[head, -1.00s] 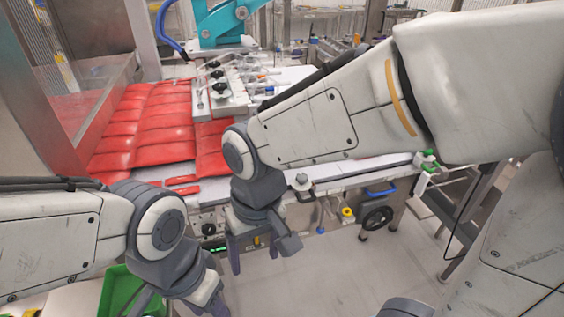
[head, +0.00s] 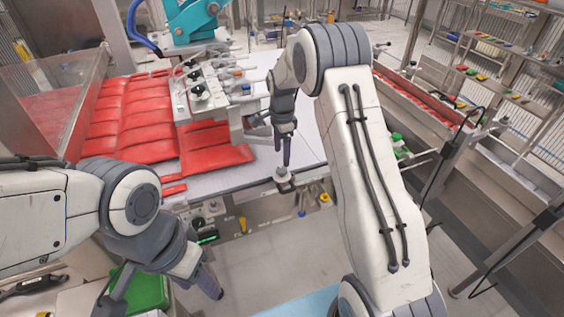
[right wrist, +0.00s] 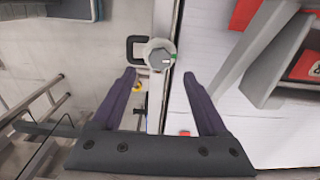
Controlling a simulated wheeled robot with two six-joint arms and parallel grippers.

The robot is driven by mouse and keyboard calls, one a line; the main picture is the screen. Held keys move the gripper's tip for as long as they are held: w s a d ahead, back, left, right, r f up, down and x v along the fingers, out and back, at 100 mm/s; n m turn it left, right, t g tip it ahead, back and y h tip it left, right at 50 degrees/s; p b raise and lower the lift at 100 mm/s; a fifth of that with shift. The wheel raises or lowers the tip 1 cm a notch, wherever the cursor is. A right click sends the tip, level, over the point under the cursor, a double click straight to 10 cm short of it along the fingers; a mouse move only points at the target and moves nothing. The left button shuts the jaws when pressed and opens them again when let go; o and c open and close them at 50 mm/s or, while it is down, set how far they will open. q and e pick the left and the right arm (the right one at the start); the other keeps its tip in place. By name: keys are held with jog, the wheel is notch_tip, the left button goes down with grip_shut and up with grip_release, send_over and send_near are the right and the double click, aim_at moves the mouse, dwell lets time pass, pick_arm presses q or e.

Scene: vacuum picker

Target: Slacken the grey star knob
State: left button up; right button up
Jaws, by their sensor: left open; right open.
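The grey star knob (head: 283,172) sits on a bracket at the front edge of the machine table. In the right wrist view the knob (right wrist: 158,54) is a small faceted grey top on a pale round base. My right gripper (head: 286,160) points down just above it in the head view. In the right wrist view its two purple fingers (right wrist: 160,77) are apart, with the knob just beyond the tips, between their lines and untouched. My left gripper (head: 198,272) is open and empty at the lower left, away from the knob; its fingers are partly hidden.
Red packs (head: 130,120) cover the left of the white table. A row of clamps with black knobs (head: 195,90) stands behind. A black square handle (right wrist: 136,48) sits beside the knob. A yellow knob (head: 325,198) is below the edge. A green bin (head: 150,290) is lower left.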

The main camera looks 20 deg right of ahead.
aim_at(282, 169)
notch_tip(282, 169, down, 6)
jog(key=shift+r+p, duration=0.1)
jog(key=shift+p, duration=0.55)
grip_shut()
